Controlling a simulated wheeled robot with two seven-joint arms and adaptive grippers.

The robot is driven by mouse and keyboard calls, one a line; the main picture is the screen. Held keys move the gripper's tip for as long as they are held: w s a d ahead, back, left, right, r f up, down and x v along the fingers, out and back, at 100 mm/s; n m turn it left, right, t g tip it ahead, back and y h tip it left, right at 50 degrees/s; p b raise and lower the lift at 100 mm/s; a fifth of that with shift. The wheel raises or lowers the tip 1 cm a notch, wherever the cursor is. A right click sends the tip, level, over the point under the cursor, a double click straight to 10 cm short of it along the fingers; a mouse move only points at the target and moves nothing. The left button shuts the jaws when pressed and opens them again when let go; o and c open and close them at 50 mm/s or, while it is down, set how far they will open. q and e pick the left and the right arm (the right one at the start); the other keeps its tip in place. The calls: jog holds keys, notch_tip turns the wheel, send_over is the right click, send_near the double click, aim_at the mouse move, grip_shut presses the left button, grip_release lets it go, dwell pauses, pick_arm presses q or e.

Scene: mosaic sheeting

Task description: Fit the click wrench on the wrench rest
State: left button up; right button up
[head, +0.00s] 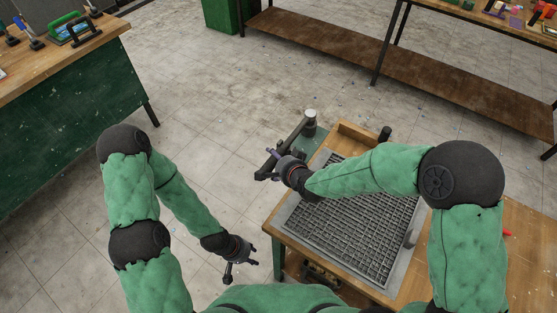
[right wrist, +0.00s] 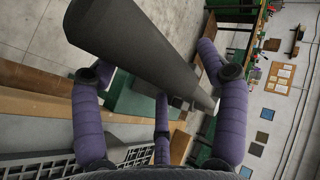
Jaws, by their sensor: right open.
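A long dark bar (head: 293,140), apparently the click wrench, lies at the table's far left corner beside a dark upright cylinder (head: 310,125) with a pale top. I cannot tell which dark parts there belong to the wrench rest. My right gripper (head: 273,160) is at the near end of this bar. In the right wrist view a thick dark grey shaft (right wrist: 140,45) runs between the spread purple fingers of the right gripper (right wrist: 155,68), which is open. My left gripper (head: 250,260) is open and empty, low beside the table's left edge.
The small wooden table (head: 357,133) carries a grey metal grating (head: 350,215). A grey cylinder (head: 410,233) stands at its right side. A green-sided workbench (head: 70,110) is at left and a long shelved bench (head: 400,75) at the back. The floor between is clear.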

jog(key=shift+s+d+r, duration=0.15)
jog(key=shift+s+r, duration=0.05)
jog(key=shift+r, duration=0.1)
jog(key=v, duration=1.1)
jog(key=shift+s+r, duration=0.1)
jog(key=shift+r, duration=0.05)
